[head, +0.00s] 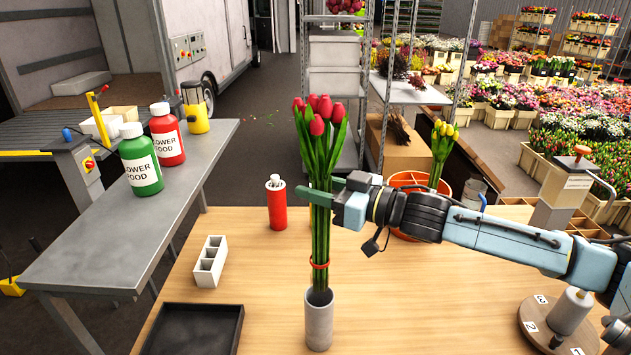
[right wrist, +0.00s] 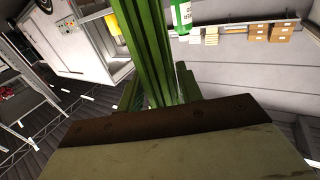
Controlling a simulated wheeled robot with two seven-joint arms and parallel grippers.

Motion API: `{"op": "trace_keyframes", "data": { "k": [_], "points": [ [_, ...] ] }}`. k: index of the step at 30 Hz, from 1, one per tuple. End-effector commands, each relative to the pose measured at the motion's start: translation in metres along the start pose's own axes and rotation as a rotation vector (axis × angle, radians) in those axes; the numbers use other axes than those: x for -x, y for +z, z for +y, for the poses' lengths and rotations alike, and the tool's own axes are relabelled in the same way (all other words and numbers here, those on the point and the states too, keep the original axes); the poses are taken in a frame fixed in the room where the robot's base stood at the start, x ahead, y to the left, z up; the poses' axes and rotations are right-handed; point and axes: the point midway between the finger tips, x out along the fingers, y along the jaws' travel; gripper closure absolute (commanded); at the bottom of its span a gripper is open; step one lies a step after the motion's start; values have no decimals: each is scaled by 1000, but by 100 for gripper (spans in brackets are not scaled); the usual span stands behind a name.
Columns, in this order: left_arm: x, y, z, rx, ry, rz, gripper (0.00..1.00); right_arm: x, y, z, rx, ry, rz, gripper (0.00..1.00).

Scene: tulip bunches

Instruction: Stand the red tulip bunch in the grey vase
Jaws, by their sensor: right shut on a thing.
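The red tulip bunch (head: 319,160) stands upright, with red heads at the top and a red band low on its green stems. My right gripper (head: 322,193) comes from the right and is shut on the stems below the leaves. The grey vase (head: 319,328) stands on the table directly under the bunch. The stems run down to the vase's mouth and their lower ends are hidden, seemingly inside it. In the right wrist view the green stems (right wrist: 150,50) rise beyond the gripper's edge. My left gripper is not in view.
A red canister (head: 277,205), a white compartment holder (head: 210,262) and a black tray (head: 195,330) lie left of the vase. An orange pot (head: 408,180) with yellow tulips (head: 441,145) is behind my right arm. A round numbered board (head: 540,325) is at right.

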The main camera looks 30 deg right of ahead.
Motion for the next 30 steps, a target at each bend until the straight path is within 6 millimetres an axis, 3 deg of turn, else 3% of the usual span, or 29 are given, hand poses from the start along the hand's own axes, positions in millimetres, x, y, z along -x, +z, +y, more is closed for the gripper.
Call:
{"op": "trace_keyframes", "data": {
  "k": [13,30],
  "points": [
    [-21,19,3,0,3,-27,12,0,47,0,-1,0,3,96],
    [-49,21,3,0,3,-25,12,-1,104,0,-1,0,2,96]
  ]
}}
